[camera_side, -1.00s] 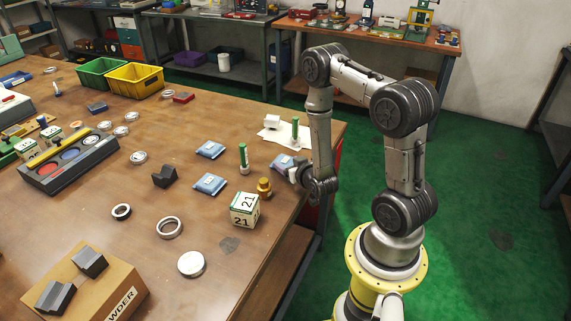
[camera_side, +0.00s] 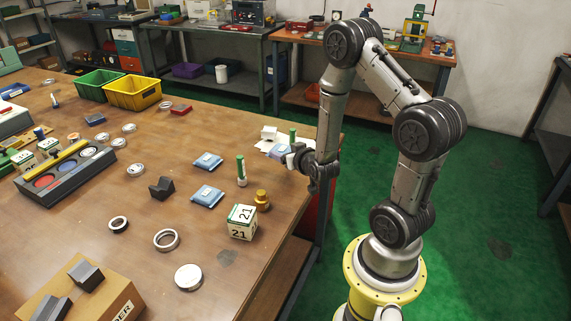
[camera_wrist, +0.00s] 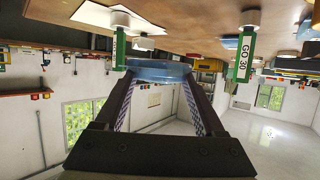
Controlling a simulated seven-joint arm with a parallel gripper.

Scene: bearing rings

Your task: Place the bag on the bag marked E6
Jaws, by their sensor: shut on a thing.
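My gripper (camera_side: 303,158) is at the right edge of the table in the side view, shut on a bluish bag (camera_side: 281,153). In the wrist view the bag (camera_wrist: 158,70) shows edge-on between the two fingers, apparently clear of the tabletop. Two other blue bags lie flat on the table to the left of my gripper, one farther back (camera_side: 207,160) and one nearer (camera_side: 207,195). Their markings are too small to read, so I cannot tell which is E6.
A green-topped post (camera_side: 241,172) stands between the lying bags and my gripper. A brass piece (camera_side: 261,200) and a white box marked 21 (camera_side: 242,222) are in front. A white sheet (camera_side: 270,146) lies behind the held bag.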

